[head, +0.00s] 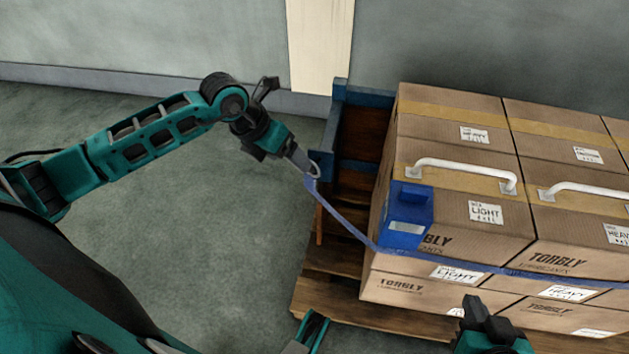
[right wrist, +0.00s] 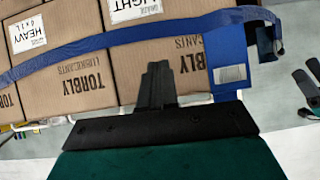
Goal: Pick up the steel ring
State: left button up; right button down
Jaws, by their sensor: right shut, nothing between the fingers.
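The steel ring (head: 314,170) is a small pale loop at the end of a blue strap (head: 342,220), beside the blue corner of the wooden rack. My left gripper (head: 303,162) reaches down to it from the upper left. Its narrow grey fingertips are right at the ring and seem to touch it. I cannot tell whether they grip it. My right gripper (head: 477,308) is shut and empty, low in front of the boxes. Its dark fingers also show in the right wrist view (right wrist: 157,75).
Stacked cardboard boxes (head: 460,222) with white handles stand on a wooden pallet (head: 335,300). The strap runs across their front, with a blue block (head: 408,212) at the near left corner. A blue-edged wooden rack (head: 360,95) stands behind. The grey floor at left is clear.

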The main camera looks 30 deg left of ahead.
aim_at(314, 178)
pick_arm(q)
jog(key=b+x, duration=0.3)
jog(key=x, duration=0.7)
jog(key=shift+w+d+f, duration=0.1)
jog(key=shift+w+d, duration=0.15)
jog(key=shift+w+d+f+b, duration=0.1)
jog(key=shift+f+b, duration=0.1)
jog(key=shift+b, duration=0.1)
jog(key=c, duration=1.4)
pick_arm(e)
jog(key=shift+a+f, duration=0.2)
jog(key=shift+f, duration=0.4)
jog(key=shift+a+f, duration=0.15)
jog(key=shift+f, duration=0.45)
pick_arm(q)
jog(key=shift+r, duration=0.2)
